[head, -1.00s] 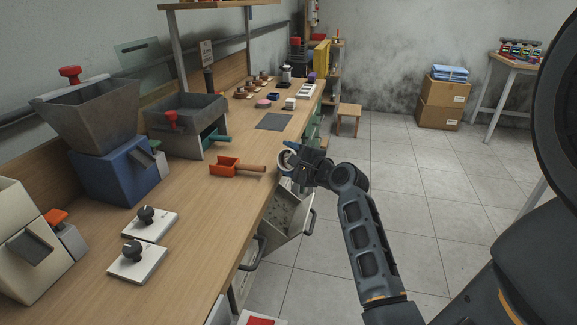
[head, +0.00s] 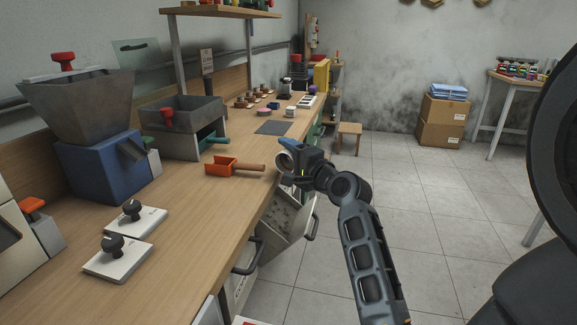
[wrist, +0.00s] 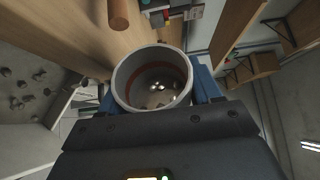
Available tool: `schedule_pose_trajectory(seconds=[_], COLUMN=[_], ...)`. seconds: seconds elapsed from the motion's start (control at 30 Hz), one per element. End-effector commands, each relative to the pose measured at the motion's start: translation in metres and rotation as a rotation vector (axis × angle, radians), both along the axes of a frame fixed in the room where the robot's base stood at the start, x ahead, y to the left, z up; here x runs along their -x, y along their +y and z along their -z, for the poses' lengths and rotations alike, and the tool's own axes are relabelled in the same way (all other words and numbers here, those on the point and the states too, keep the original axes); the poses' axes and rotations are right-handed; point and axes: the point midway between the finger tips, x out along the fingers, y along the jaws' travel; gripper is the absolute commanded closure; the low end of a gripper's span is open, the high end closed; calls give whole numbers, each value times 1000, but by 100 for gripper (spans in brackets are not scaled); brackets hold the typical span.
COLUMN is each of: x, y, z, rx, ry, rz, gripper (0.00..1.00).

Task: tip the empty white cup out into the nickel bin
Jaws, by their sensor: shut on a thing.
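The white cup (head: 283,160) is held in my gripper (head: 289,153) above the front edge of the counter, tilted on its side in the head view. In the wrist view the cup (wrist: 152,78) sits between the blue fingers (wrist: 153,92), its mouth facing the camera. A reddish band and some small shiny spots show inside; I cannot tell whether these are pieces or reflections. A grey pull-out bin (head: 292,213), apparently the nickel bin, is tipped open below the cup. The wrist view shows the bin (wrist: 22,125) at left, with several small pieces in it.
An orange scoop (head: 222,168) lies on the counter left of the cup. Two white plates with black knobs (head: 130,213) and a blue hopper machine (head: 100,170) stand nearer.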

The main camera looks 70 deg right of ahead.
Motion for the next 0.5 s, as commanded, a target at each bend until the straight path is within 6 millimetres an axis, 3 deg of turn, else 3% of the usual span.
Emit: schedule_pose_trajectory(seconds=[0.5], x=[-2], y=[7], z=[0], rx=[228], ry=[44], rz=[-1], gripper=[71])
